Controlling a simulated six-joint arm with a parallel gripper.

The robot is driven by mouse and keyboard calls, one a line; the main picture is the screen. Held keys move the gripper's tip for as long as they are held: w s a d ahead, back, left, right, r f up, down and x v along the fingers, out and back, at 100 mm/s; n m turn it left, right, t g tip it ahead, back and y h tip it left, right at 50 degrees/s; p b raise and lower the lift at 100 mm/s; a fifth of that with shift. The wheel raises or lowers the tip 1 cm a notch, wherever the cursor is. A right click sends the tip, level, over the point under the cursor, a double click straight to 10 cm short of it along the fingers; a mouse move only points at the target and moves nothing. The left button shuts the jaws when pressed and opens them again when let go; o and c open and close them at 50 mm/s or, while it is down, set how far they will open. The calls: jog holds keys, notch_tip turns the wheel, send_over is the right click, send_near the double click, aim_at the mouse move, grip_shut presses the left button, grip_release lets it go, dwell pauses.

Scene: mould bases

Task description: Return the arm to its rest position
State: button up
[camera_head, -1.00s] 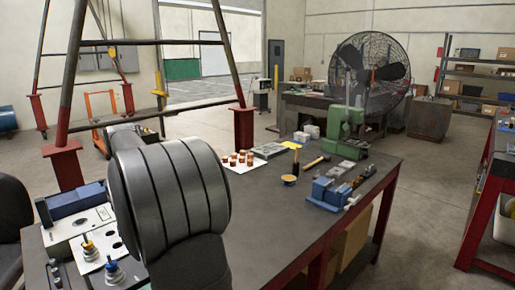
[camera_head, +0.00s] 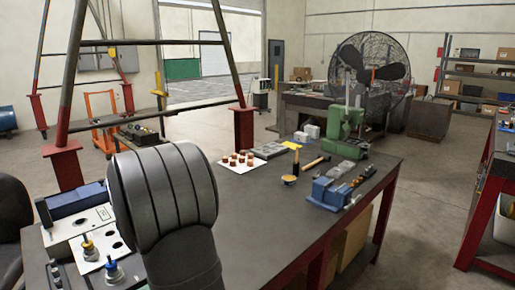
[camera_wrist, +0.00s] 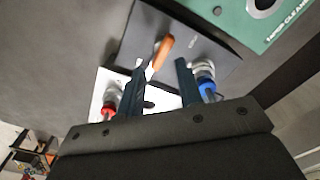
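My gripper (camera_wrist: 160,68) shows in the wrist view with its two dark fingers apart and nothing seen clamped between them. Beyond the fingers are a blue-topped metal part (camera_wrist: 206,86), a red-topped part (camera_wrist: 108,108) and an orange elongated piece (camera_wrist: 162,52). A white plate (camera_wrist: 103,82) and a dark grey plate (camera_wrist: 205,45) lie below them. In the head view my arm link covers the left middle and the gripper is hidden. A yellow-topped part (camera_head: 88,243) and a blue-topped part (camera_head: 113,266) stand at lower left.
The dark workbench (camera_head: 255,215) is largely bare in its middle. Several copper-coloured pieces stand on a white sheet (camera_head: 228,168). A hammer (camera_head: 318,160), blue vise (camera_head: 328,192) and green machine (camera_head: 343,130) are at the right. A green case (camera_wrist: 240,18) is at the wrist view's top right.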

aim_at(108, 254)
jog(key=f, duration=0.1)
jog(key=f+n, duration=0.1)
jog(key=f, duration=0.1)
jog(key=f+n, duration=0.1)
jog(key=shift+s+d+f, duration=0.15)
jog(key=shift+s+d, duration=0.05)
jog(key=shift+s, duration=0.15)
jog(key=shift+o, duration=0.5)
jog(key=o, duration=1.4)
jog(key=shift+s+a+r+n, duration=0.1)
jog(key=shift+a+r+n, duration=0.4)
jog(key=shift+a+r, duration=0.65)
jog(key=s+a+r+n, duration=0.2)
jog(key=a+r+n, duration=0.1)
jog(key=r, duration=0.3)
jog(key=s+a+r+n, duration=0.3)
jog(key=r+n, duration=0.1)
jog(key=r, duration=0.2)
jog(key=f, duration=0.9)
jog(key=shift+w+d+f, duration=0.15)
jog(key=shift+w+d, duration=0.05)
jog(key=shift+w, duration=0.05)
